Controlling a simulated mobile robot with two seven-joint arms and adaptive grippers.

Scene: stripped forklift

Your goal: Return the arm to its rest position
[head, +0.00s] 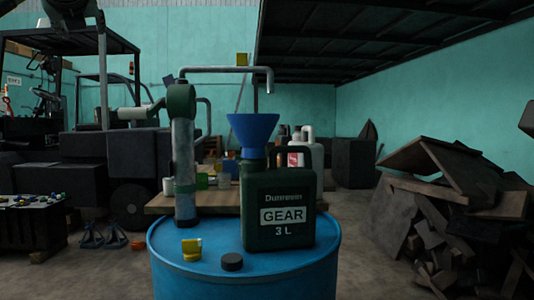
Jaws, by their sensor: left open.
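My left gripper (72,14) is in the top left corner of the head view, dark and partly cut off by the top edge. It is open, and I see nothing held in it. It is high up and well apart from the drum and the things on it. A small part of my left arm (9,5) shows at the top left edge. My right gripper does not show clearly.
A blue drum (215,282) in front bears a dark green gear oil jug (280,205) with a blue funnel (253,130), a hand pump (183,150), a black cap (232,262) and a yellow piece (191,249). A forklift (130,165) stands behind left; scrap (455,200) lies right.

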